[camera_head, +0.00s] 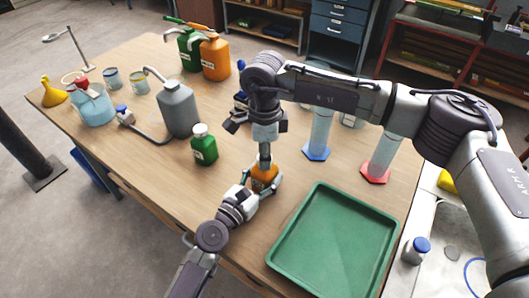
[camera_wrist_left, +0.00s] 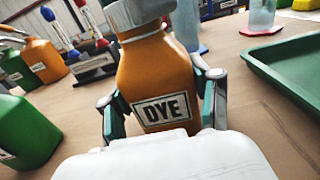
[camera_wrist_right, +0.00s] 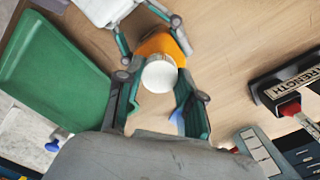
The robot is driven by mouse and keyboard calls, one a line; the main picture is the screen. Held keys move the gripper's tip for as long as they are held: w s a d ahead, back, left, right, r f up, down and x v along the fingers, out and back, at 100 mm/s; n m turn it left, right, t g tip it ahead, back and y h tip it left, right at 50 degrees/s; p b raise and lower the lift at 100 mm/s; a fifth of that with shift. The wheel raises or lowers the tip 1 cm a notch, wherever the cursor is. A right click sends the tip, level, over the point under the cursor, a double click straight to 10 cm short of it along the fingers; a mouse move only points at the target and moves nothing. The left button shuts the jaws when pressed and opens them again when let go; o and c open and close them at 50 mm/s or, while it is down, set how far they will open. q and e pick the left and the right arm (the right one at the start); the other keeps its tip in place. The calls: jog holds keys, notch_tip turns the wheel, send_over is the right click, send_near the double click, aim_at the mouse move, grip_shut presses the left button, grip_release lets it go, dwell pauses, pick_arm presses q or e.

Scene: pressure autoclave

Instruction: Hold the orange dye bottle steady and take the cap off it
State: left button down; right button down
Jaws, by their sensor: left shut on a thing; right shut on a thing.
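The orange dye bottle (camera_head: 264,180) stands upright near the front of the wooden table. Its DYE label faces the left wrist camera (camera_wrist_left: 158,80). My left gripper (camera_head: 261,189) is shut on the bottle's body, one finger on each side. The white cap (camera_wrist_right: 160,75) shows at the top of the bottle in the right wrist view. My right gripper (camera_head: 265,161) points straight down over the bottle and is shut on the cap. In the head view the cap is mostly hidden by the right gripper.
A green tray (camera_head: 270,262) lies to the right. A green bottle with a white cap (camera_head: 204,150) and a grey wash bottle (camera_head: 178,112) stand to the left. Blue-based (camera_head: 316,152) and red-based (camera_head: 376,173) cylinders stand behind. The table's front left is clear.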

jog(key=n, duration=0.4)
jog(key=shift+n, duration=0.4)
jog(key=n, duration=0.4)
jog(key=shift+n, duration=0.4)
jog(key=n, duration=0.4)
jog(key=shift+r+n, duration=0.1)
jog(key=shift+n, duration=0.2)
jog(key=n, duration=0.5)
jog(key=shift+n, duration=0.3)
jog(key=shift+r, duration=0.15)
jog(key=shift+r, duration=0.95)
jog(key=shift+r, duration=0.1)
